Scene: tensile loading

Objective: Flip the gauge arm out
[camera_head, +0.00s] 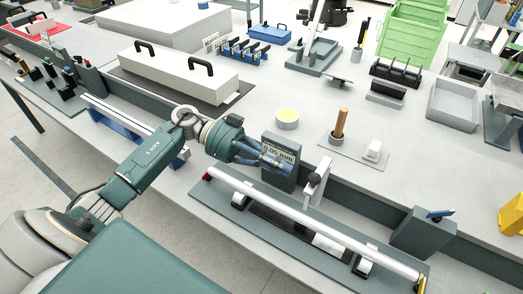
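My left gripper (268,162) reaches in from the left and hangs in front of a dark gauge block (283,174) with a "0.05 mm" display. The fingers overlap the block's left side; I cannot tell whether they touch it or are open or shut. Just right of the block stands a pale upright bracket (317,184) with a black knob, beside the rail. It may be the gauge arm; the frame does not make this certain. A long silver bar (310,226) lies on supports along a dark fixture base (225,207) in front. My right gripper is out of view.
A dark block with a blue lever (424,232) stands at right. A white handled case (180,75) lies at back left.

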